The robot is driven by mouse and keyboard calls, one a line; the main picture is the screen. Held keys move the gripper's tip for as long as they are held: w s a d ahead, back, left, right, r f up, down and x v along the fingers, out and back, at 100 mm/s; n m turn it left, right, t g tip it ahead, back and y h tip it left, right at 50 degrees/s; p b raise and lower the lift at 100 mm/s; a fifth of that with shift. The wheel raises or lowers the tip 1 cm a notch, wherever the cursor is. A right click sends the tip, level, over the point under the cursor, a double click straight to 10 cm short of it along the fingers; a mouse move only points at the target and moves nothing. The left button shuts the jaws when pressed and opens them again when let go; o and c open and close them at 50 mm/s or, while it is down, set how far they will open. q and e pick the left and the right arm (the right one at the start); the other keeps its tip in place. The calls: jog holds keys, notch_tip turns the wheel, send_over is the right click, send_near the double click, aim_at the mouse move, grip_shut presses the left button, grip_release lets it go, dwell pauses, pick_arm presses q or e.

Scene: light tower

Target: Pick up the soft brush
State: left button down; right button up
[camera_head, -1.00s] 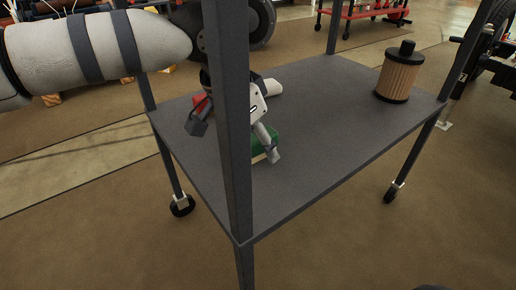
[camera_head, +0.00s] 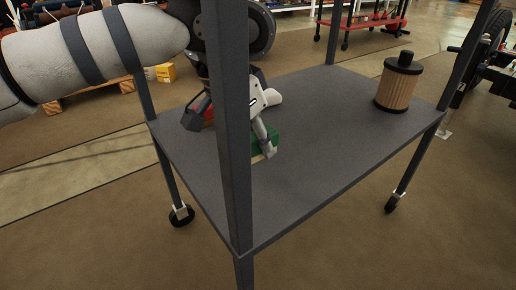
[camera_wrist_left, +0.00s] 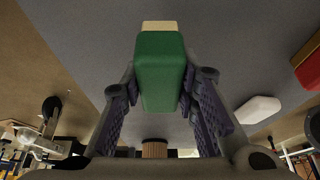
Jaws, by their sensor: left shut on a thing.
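The soft brush appears as a green block with a cream end, in the head view (camera_head: 272,139) low at the tabletop, partly hidden by the cart's front post and my gripper. In the left wrist view the brush (camera_wrist_left: 161,70) sits between both fingers, its cream end pointing away. My left gripper (camera_wrist_left: 160,98) is shut on its sides; it also shows in the head view (camera_head: 262,135), partly behind the post. I cannot tell whether the brush touches the tabletop. My right gripper is not in view.
The grey cart top (camera_head: 310,165) is clear at the front and middle. A brown cylindrical filter (camera_head: 398,85) stands at the far right. A red block (camera_head: 208,114) lies left of the post. A white rounded object (camera_wrist_left: 257,110) lies near the gripper. Posts (camera_head: 232,150) rise at the corners.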

pick_arm(q)
jog(key=shift+s+a+r, duration=0.45)
jog(key=shift+a+r, duration=0.1)
jog(key=shift+a, duration=0.25)
jog(key=s+a+p, duration=0.5)
jog(key=s+a, duration=0.4)
jog(key=a, duration=0.4)
jog(key=shift+s+p, duration=0.3)
jog(key=shift+s, duration=0.05)
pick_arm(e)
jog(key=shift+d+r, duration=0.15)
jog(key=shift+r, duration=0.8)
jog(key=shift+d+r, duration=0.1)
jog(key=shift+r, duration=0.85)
